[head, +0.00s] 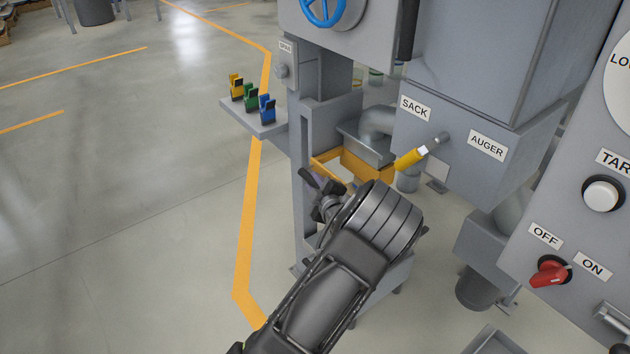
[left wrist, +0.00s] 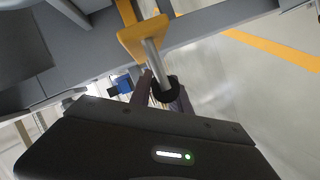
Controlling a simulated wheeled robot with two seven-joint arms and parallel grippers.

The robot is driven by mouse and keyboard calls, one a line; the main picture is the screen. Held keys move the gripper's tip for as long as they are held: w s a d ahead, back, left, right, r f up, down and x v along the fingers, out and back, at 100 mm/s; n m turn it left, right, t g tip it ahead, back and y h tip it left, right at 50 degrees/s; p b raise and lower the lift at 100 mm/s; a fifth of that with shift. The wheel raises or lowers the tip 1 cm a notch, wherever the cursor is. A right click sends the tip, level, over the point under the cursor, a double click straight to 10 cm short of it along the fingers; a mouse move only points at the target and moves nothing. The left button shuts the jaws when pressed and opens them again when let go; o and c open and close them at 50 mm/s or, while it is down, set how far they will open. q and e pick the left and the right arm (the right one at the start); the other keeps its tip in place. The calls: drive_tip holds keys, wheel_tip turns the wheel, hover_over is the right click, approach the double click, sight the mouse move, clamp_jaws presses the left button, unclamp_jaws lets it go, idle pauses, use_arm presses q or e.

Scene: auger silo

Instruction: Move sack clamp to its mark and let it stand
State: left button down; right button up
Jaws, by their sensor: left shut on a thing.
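The sack clamp appears to be the yellow frame (head: 368,172) below the spout on the grey machine. In the left wrist view its yellow plate (left wrist: 143,36) carries a metal rod with a black knob (left wrist: 165,90). My left gripper (head: 321,186) is at the left side of the frame. In the left wrist view the left gripper (left wrist: 162,96) is shut on the black knob, with a finger on either side. The arm hides part of the frame in the head view. I cannot make out the mark. My right gripper is not in view.
Yellow, green (head: 251,98) and blue clips stand on a small shelf (head: 262,125). A red OFF/ON switch (head: 550,272) is at right.

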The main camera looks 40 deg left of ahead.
use_arm(q)
drive_tip(key=shift+a+r, duration=0.1)
drive_tip(key=shift+r, duration=0.15)
drive_tip(key=c, duration=1.2)
unclamp_jaws()
drive_tip(key=shift+c, duration=0.2)
drive_tip(key=shift+d, duration=0.2)
drive_tip(key=v, duration=0.7)
drive_tip(key=shift+s+d+p, duration=0.25)
drive_tip(key=shift+p, duration=0.15)
